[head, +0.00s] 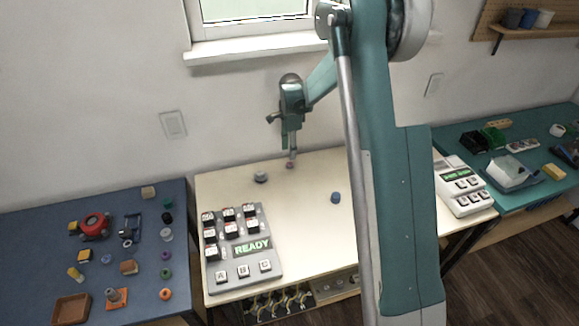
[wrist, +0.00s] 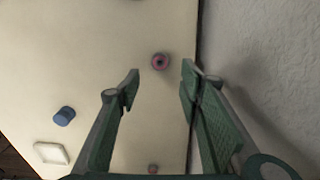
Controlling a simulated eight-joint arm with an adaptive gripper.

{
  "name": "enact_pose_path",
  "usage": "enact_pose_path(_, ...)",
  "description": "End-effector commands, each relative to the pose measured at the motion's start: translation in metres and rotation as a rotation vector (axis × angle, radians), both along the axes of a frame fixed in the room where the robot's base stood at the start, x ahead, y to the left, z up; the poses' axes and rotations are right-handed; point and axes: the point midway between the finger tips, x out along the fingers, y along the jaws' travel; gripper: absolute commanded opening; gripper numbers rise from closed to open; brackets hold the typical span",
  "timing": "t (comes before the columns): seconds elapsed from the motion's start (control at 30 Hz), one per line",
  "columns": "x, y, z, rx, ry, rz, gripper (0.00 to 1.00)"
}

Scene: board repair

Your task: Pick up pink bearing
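The pink bearing (wrist: 160,62) is a small ring with a dark hole. It lies flat on the cream table, near the wall. In the wrist view it shows between and beyond my open fingertips, apart from both. In the head view the bearing (head: 290,165) is a small pinkish spot just below my gripper (head: 291,152), at the table's back edge. My gripper (wrist: 160,85) is open and empty, pointing down above the table. How high it is above the bearing is hard to tell.
A blue cylinder (head: 336,197) and a grey round part (head: 261,177) stand on the cream table (head: 300,215). A button panel reading READY (head: 240,245) is at its front left. The wall (wrist: 255,60) is close to my right finger in the wrist view.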

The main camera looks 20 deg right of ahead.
Motion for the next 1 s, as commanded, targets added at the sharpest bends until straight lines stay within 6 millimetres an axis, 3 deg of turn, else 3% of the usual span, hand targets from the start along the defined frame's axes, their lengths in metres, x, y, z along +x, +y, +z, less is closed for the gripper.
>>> enact_pose_path(0.2,0.000,0.000,-0.018,0.000,0.000,0.000,0.37)
enact_pose_path(0.67,0.000,0.000,-0.023,0.000,0.000,0.000,0.37)
enact_pose_path(1.0,0.000,0.001,-0.057,0.000,0.000,0.000,0.37)
